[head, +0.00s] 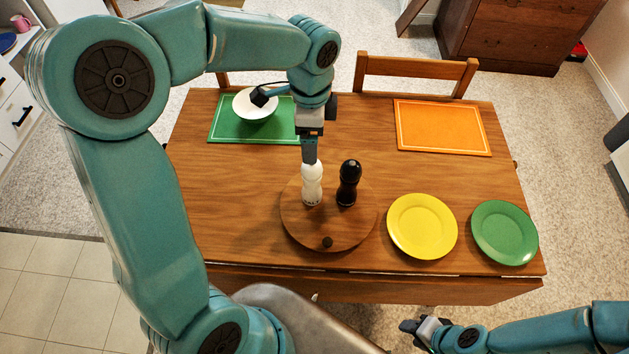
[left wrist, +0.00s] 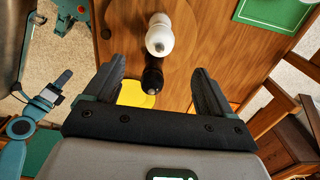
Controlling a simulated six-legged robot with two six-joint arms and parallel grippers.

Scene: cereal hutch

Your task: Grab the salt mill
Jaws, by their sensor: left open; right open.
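The white mill (head: 312,186), which I take for the salt mill, stands upright on a round wooden board (head: 295,228). The black mill (head: 348,184) stands just to its right. My left gripper (head: 309,156) is over the top of the white mill, pointing down, and hides part of it. In the left wrist view my left gripper (left wrist: 160,68) is open, with the white mill (left wrist: 160,38) beyond the fingertips and the black mill (left wrist: 152,75) between the fingers in the picture. I cannot tell whether it touches the white mill. My right gripper (head: 422,326) is open and empty off the table's front edge.
A dark knob (head: 327,242) is at the board's front. Yellow (head: 422,226) and green (head: 503,232) plates lie to the right. A white bowl (head: 250,106) sits on a green mat (head: 228,126). An orange mat (head: 442,127) and a chair (head: 415,67) are at the back.

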